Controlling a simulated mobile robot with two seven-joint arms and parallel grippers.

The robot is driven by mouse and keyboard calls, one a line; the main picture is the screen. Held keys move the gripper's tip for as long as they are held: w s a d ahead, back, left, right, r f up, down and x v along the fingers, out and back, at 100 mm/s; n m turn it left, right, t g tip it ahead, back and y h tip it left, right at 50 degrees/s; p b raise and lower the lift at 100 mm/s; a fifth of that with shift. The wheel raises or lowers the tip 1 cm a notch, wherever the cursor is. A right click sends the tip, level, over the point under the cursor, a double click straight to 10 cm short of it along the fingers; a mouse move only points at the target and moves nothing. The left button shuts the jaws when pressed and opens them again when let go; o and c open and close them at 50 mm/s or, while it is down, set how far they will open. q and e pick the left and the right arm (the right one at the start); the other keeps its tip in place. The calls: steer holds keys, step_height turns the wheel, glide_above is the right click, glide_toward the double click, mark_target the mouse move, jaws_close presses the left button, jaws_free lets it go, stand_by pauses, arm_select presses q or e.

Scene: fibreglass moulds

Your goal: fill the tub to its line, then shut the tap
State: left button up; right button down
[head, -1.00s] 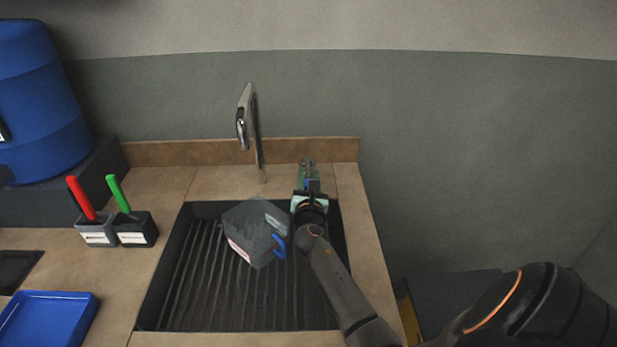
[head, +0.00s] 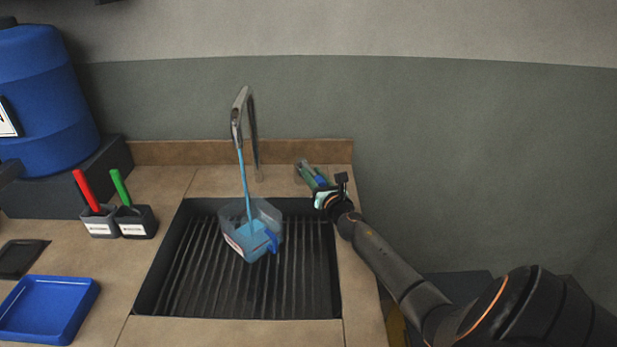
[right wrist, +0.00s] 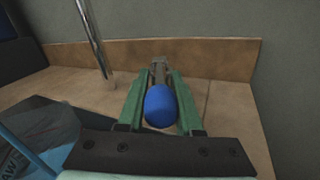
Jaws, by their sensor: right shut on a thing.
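The clear tub (head: 274,217) with a blue handle stands on the ribbed floor of the sink, under the tap (head: 239,115). A thin blue stream (head: 245,180) runs from the spout into it, and bluish water shows low in the tub. I cannot make out its line. My right gripper (head: 318,178) is right of the tap, over the back right counter. In the right wrist view its green fingers (right wrist: 160,90) are shut around a blue knob (right wrist: 159,107), which appears to be the tap's lever end. My left gripper is out of view.
Two small holders, grey (head: 98,221) and black (head: 136,222), with a red and a green stick stand left of the sink (head: 300,290). A blue tray (head: 48,309) lies front left. A blue drum (head: 45,100) stands back left. The right part of the sink is clear.

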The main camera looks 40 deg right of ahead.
steer(key=shift+d, duration=0.25)
steer(key=c, duration=0.6)
jaws_free()
steer(key=shift+y, duration=0.3)
steer(key=shift+s+a, duration=0.15)
steer(key=shift+v, duration=6.1)
steer(key=shift+f, duration=0.1)
